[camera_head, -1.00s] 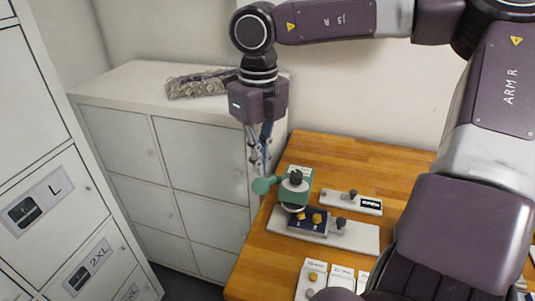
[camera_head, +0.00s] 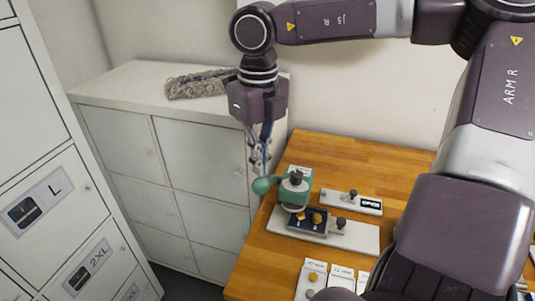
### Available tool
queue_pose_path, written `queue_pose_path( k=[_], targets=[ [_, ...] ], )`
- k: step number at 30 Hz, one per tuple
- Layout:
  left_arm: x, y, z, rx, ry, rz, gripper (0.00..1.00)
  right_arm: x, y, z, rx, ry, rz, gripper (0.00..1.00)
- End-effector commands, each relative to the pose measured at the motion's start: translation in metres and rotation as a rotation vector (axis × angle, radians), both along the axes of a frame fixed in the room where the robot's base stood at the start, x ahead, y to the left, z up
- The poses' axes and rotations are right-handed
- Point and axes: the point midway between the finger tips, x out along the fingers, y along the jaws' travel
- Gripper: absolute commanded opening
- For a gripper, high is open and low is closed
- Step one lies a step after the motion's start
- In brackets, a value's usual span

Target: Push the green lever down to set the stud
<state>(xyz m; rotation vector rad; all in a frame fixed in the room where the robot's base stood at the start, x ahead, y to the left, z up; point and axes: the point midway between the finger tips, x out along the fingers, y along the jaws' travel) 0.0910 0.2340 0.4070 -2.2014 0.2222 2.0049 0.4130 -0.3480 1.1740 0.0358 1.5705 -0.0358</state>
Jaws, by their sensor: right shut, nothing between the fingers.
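The green lever (camera_head: 264,185) ends in a round knob and sticks out to the left from a green press (camera_head: 295,188) with a dark top knob. The press stands on a pale base plate (camera_head: 351,237) on the wooden table. A dark blue piece (camera_head: 307,222) with yellow-orange parts lies under and in front of the press head. My right gripper (camera_head: 261,170) points down with its fingers shut and empty. Its tips are right above the lever's knob; I cannot tell whether they touch it. My left gripper is not in view.
A small pale block with a dark knob and a label (camera_head: 352,202) lies right of the press. Several labelled trays (camera_head: 312,281) stand at the table's front. A white cabinet (camera_head: 120,90) with a grey fluffy item (camera_head: 198,84) on top stands left. Lockers (camera_head: 40,170) line the left edge.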

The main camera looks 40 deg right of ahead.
Motion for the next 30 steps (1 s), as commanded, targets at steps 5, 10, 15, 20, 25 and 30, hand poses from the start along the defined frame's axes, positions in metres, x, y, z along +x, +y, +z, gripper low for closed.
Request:
queue_pose_path(
  k=[5, 10, 15, 20, 25, 30],
  targets=[
    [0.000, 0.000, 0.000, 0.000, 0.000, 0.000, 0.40, 0.000, 0.000, 0.000, 0.000, 0.000, 0.000, 0.00],
    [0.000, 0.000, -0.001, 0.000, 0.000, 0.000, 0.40, 0.000, 0.000, -0.001, 0.000, 0.000, 0.000, 0.00],
    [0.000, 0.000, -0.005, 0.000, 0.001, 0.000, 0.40, 0.000, 0.000, -0.005, 0.000, 0.000, 0.000, 0.00],
    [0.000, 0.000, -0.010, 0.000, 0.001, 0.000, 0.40, 0.000, 0.000, -0.010, 0.000, 0.000, 0.000, 0.00],
    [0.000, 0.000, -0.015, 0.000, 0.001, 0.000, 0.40, 0.000, 0.000, -0.015, 0.000, 0.000, 0.000, 0.00],
    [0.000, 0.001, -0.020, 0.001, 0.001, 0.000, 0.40, 0.000, 0.000, -0.020, 0.000, 0.000, 0.000, 0.00]
  ],
)
